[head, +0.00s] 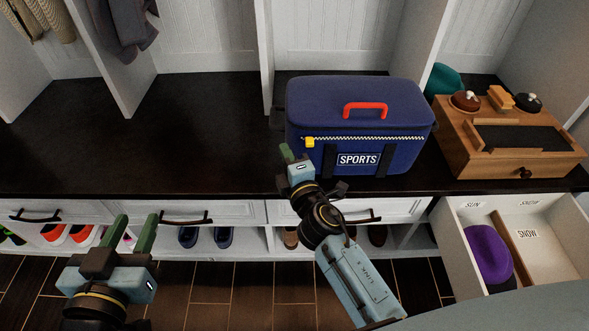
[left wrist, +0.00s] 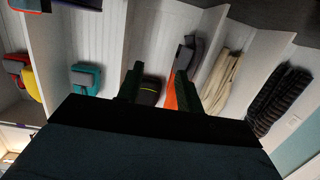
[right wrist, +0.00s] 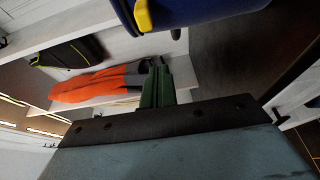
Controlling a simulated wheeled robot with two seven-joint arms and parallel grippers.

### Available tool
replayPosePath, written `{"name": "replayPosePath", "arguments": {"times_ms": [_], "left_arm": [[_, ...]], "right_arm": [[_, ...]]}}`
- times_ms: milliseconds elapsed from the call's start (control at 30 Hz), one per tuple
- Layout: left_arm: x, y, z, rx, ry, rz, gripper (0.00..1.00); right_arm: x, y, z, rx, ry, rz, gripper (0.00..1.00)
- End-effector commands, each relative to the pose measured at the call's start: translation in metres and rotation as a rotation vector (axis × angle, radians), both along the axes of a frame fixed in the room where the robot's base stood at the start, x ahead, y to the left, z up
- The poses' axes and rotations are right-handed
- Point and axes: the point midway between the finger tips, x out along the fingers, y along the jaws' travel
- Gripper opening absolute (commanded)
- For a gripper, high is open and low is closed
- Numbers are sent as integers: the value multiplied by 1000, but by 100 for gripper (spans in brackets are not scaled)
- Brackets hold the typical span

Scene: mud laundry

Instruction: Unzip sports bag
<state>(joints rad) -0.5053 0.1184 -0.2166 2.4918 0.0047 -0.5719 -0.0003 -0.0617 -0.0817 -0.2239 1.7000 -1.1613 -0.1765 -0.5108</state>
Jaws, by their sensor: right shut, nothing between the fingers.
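The blue sports bag (head: 400,95) stands on the dark bench top. It has a red handle (head: 364,106) and a "SPORTS" label. A zipper (head: 375,138) runs across its upper front, with the yellow pull (head: 309,142) at its left end. My right gripper (head: 287,150) is shut and empty, just left of the pull and in front of the bag. In the right wrist view, the pull (right wrist: 143,16) and the bag's blue edge (right wrist: 205,10) lie beyond the fingertips, apart from them. My left gripper (head: 136,228) is open and empty, low at the left, away from the bag.
A wooden box (head: 520,150) with brushes and tins stands right of the bag. An open drawer (head: 550,240) below it holds a purple hat (head: 487,254). Shoes sit in cubbies under the bench. The bench top (head: 150,130) left of the bag is clear.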

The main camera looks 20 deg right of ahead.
Motion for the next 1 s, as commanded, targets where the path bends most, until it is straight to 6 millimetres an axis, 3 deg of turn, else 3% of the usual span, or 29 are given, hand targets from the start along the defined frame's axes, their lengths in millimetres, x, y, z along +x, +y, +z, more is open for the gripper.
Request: {"name": "replayPosePath", "arguments": {"times_ms": [67, 200, 400, 900, 1000], "left_arm": [[2, -2, 9, -13, -48, -6, 36], [0, 0, 0, 4, 11, 0, 36], [-1, 1, -4, 9, 32, 2, 36], [-1, 1, -6, 12, 43, 1, 36], [-5, 4, -15, 29, 105, 7, 36]], "right_arm": [[15, 1, 0, -1, -2, 0, 0], [6, -22, 0, -3, 2, -1, 0], [2, -36, 0, 0, 1, 0, 0], [1, -38, 0, 0, 1, 6, 0], [1, -40, 0, -1, 1, 21, 0]]}}
